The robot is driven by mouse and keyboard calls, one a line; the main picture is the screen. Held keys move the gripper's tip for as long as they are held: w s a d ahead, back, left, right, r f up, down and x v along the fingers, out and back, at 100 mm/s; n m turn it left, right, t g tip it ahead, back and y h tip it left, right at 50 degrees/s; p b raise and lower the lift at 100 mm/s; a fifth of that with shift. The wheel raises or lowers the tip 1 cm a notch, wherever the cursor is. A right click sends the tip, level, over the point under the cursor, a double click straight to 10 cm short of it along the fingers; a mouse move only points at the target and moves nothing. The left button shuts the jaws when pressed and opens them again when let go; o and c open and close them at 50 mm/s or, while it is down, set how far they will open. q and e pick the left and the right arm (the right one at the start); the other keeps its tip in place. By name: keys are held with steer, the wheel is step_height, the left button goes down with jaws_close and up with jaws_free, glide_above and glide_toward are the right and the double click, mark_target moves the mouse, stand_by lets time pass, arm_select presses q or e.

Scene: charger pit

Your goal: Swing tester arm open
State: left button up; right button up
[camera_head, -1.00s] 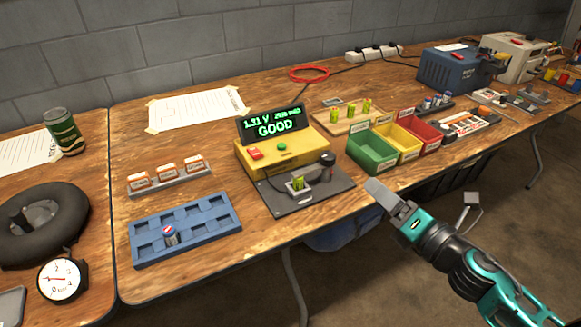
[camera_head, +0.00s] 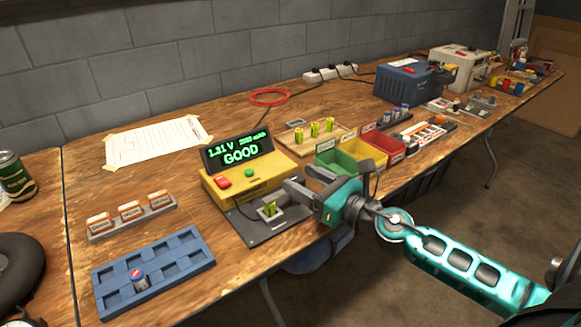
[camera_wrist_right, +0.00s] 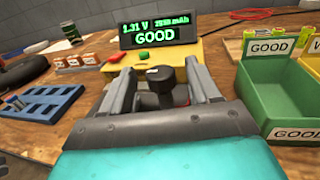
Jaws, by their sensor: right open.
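The yellow tester (camera_head: 250,180) stands mid-table. Its display (camera_head: 238,149) reads 1.31 V and GOOD; it also shows in the wrist view (camera_wrist_right: 160,29). A green-yellow cell (camera_head: 269,210) sits in the cradle on the tester's grey base plate (camera_head: 275,228). My right gripper (camera_head: 303,183) is open over the right side of that plate. In the wrist view its fingers (camera_wrist_right: 160,80) stand on either side of the tester arm's black knob (camera_wrist_right: 160,75), with gaps visible. In the head view the gripper hides the knob. My left gripper is not in view.
Green (camera_head: 335,164), yellow (camera_head: 361,152) and red (camera_head: 387,145) bins stand close right of the gripper. A wooden cell tray (camera_head: 300,148) is behind them. A blue tray (camera_head: 185,267) with one cell lies front left. Bare table lies between that tray and the tester.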

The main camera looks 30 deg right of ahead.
steer(key=shift+p+x, duration=0.45)
steer(key=shift+x, duration=1.75)
jaws_close()
